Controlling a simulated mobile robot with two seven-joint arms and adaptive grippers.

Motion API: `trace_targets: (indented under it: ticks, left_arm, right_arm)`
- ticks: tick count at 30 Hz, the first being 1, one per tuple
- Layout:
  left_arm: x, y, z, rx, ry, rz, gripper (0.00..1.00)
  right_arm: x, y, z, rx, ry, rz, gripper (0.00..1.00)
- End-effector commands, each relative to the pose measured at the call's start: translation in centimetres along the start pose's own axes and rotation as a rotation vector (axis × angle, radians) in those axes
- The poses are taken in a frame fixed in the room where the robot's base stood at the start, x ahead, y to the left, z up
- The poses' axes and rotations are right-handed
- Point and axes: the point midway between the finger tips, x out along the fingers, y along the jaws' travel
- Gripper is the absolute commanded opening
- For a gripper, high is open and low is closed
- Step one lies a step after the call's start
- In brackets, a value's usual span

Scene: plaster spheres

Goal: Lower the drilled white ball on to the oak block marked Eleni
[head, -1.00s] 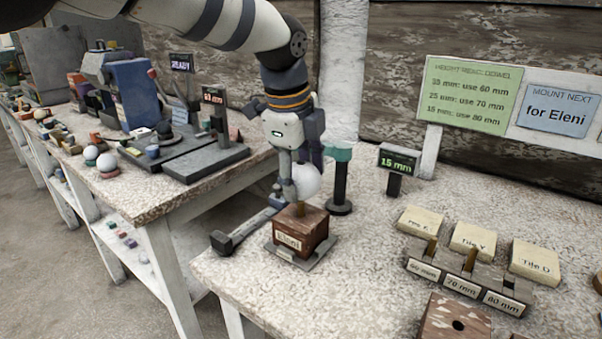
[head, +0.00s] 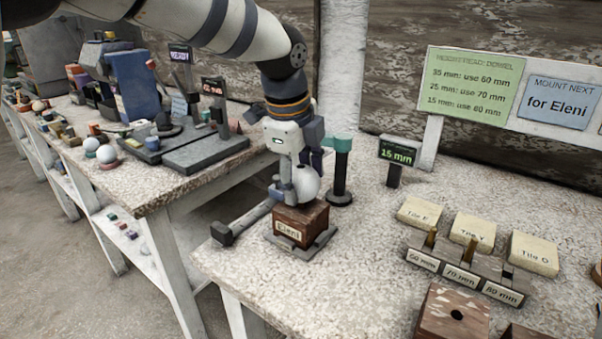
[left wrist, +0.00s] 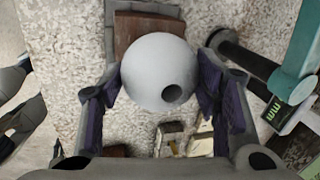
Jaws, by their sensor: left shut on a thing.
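The drilled white ball (head: 306,184) is between the fingers of my left gripper (head: 297,190), which is shut on it. In the left wrist view the ball (left wrist: 156,65) shows a dark drilled hole on its near side, with a finger of my gripper (left wrist: 160,88) on either side. The oak block marked Eleni (head: 301,224) stands upright under the ball, on a grey base plate (head: 322,246). The ball's underside is very close to the block's top; I cannot tell whether they touch. No dowel shows between them. My right gripper is not in view.
A dark post with a teal top (head: 341,170) stands close right of the ball. A gauge display (head: 397,152) reads 15 mm. A dowel rack (head: 467,277), tiles (head: 472,230) and a drilled brown block (head: 452,314) are at right. A dark bar (head: 243,222) lies left of the block.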

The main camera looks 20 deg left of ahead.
Motion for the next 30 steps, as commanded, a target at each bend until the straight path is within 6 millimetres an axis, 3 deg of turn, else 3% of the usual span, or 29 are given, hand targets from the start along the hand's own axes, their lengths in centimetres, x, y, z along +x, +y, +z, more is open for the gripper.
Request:
trace_targets:
  ticks: [17,18,21,30]
  left_arm:
    - [1.4,0.4,0.0,0.000,0.000,0.000,0.23]
    - [1.4,0.4,0.0,0.000,0.000,-0.001,0.59]
    - [1.4,0.3,0.0,0.000,0.000,-0.001,0.80]
    - [1.4,0.4,0.0,0.000,0.000,0.000,0.80]
  right_arm:
    - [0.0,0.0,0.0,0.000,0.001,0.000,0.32]
    - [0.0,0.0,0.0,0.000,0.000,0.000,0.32]
    - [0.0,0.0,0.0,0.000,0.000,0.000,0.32]
    - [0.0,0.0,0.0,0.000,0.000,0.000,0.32]
